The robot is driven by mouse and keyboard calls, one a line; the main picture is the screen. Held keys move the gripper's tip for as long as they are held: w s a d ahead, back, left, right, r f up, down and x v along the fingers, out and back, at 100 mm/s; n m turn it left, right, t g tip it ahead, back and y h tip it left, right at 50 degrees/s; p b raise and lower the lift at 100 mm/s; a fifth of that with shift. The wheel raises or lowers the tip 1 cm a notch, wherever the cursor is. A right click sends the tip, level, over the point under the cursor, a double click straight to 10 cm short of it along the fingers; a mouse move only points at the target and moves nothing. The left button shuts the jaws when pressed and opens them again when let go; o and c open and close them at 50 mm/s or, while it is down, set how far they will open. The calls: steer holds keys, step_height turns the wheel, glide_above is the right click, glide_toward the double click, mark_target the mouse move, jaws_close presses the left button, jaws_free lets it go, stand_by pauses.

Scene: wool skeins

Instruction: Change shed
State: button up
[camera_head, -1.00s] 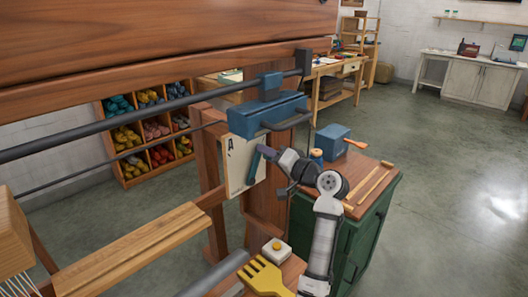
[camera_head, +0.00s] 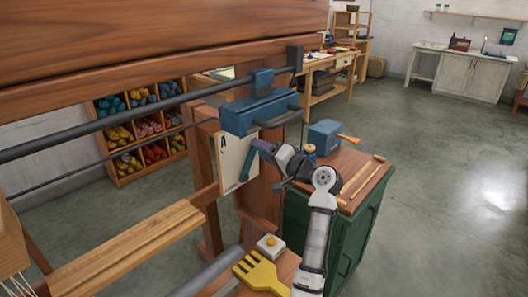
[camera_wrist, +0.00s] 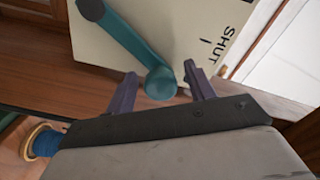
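A teal lever (camera_head: 248,163) is mounted on a pale plate (camera_head: 231,148) on the loom's wooden post, below a blue block (camera_head: 258,112). In the wrist view the lever (camera_wrist: 125,38) runs from upper left down to a round knob, and the plate (camera_wrist: 185,22) carries the word SHUT and a short mark. My gripper (camera_head: 259,150) is at the knob end of the lever. In the wrist view my gripper (camera_wrist: 161,69) is open, one purple finger on each side of the knob. A gap shows on both sides. The plate's other lettering is partly hidden.
A green cabinet (camera_head: 302,214) stands behind my arm, with a blue box (camera_head: 325,136) and wooden sticks on top. A yellow comb (camera_head: 259,272) and a block with a yellow button (camera_head: 270,245) sit in front. Yarn cubbies (camera_head: 117,163) are behind. Floor at right is clear.

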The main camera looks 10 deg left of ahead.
steer(key=b+v, duration=0.4)
steer(key=v, duration=1)
steer(key=shift+f, duration=0.1)
